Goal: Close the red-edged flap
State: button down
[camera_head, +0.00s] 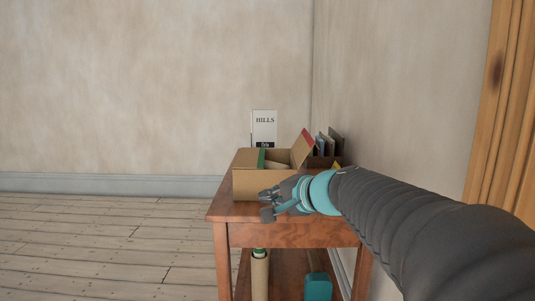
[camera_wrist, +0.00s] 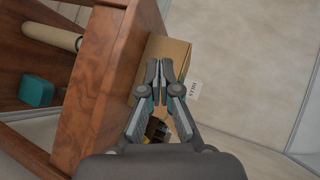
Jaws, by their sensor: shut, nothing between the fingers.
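An open cardboard box (camera_head: 247,184) stands on a wooden table. Its red-edged flap (camera_head: 300,151) stands up, tilted outward at the box's right side, with the red strip at its upper end. A green-edged piece (camera_head: 261,159) shows at the left of the opening. My gripper (camera_head: 266,204) is shut and empty, in front of the box's near side and low by the table's front edge. In the wrist view the closed fingertips (camera_wrist: 160,66) point at the box's plain cardboard side (camera_wrist: 166,47). I cannot tell whether they touch it. The red edge does not show there.
The table (camera_head: 280,235) has a lower shelf with a rolled tube (camera_head: 259,274) and a teal object (camera_head: 317,287). Dark upright items (camera_head: 328,145) stand right of the flap, near the wall. Floor left of the table is clear.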

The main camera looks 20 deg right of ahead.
jog(key=w+d+r+m+t+h+b, duration=0.25)
jog(key=w+d+m+t, duration=0.4)
jog(key=d, duration=0.65)
jog(key=m+h+b, duration=0.3)
jog(key=m+h, duration=0.2)
jog(key=m, duration=0.2)
send_near(302, 146)
jog(key=s+d, duration=0.3)
jog(key=d, duration=0.4)
jog(key=w+a+r+p, duration=0.2)
jog(key=w+r, duration=0.1)
jog(key=w, duration=0.7)
jog(key=shift+w+a, duration=0.25)
jog(key=shift+w, duration=0.15)
jog(key=shift+r+y, duration=0.1)
jog(key=shift+y, duration=0.15)
